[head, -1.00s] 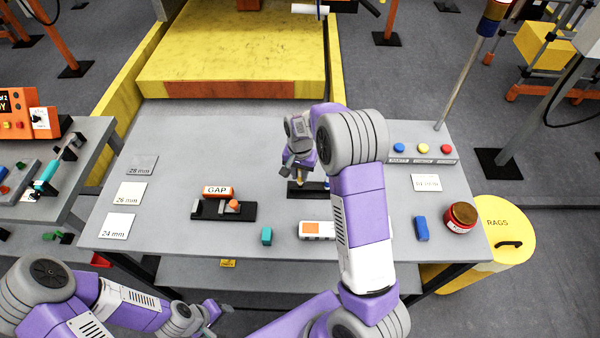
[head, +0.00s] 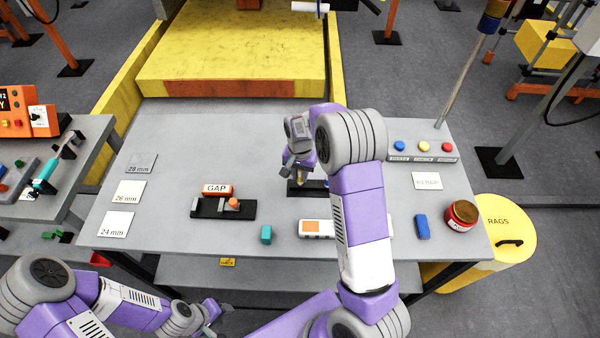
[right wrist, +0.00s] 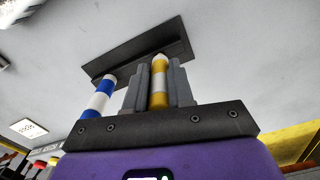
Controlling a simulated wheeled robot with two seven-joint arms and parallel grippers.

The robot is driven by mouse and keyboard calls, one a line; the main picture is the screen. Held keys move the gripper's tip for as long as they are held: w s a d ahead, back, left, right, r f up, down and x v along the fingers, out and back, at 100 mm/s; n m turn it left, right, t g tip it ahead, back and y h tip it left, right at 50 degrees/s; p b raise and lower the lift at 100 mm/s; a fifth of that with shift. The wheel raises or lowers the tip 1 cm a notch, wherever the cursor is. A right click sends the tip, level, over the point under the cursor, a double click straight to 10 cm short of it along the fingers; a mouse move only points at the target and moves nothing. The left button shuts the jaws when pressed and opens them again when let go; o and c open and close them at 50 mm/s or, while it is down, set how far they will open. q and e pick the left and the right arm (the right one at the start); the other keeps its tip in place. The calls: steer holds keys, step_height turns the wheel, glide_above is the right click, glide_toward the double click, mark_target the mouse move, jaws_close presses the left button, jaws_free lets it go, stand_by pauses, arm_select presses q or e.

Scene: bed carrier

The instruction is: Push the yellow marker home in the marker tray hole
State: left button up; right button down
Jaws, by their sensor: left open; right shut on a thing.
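The yellow marker (right wrist: 159,82), banded yellow and white, stands between the two grey fingers of my right gripper (right wrist: 159,88), which is shut on it. Its far end meets the dark marker tray (right wrist: 178,38); how deep it sits in the hole cannot be told. A blue and white marker (right wrist: 98,98) stands beside it at the same tray. In the head view my right gripper (head: 299,176) is over the tray (head: 293,190), and my arm hides part of it. My left gripper (head: 218,308) is open and empty, low in front of the table's near edge.
On the grey table (head: 150,235) are a GAP gauge (head: 240,210), a teal block (head: 266,234), an orange-and-white block (head: 314,228), a blue block (head: 422,227), a red jar (head: 461,214) and a button box (head: 425,159).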

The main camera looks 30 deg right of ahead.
steer(key=shift+f+b, duration=0.45)
steer(key=shift+f, duration=0.25)
steer(key=c, duration=0.9)
jaws_free()
steer(key=shift+r, duration=0.1)
step_height(320, 180, up, 8)
steer(key=shift+f+p, duration=0.25)
steer(key=shift+p, duration=0.25)
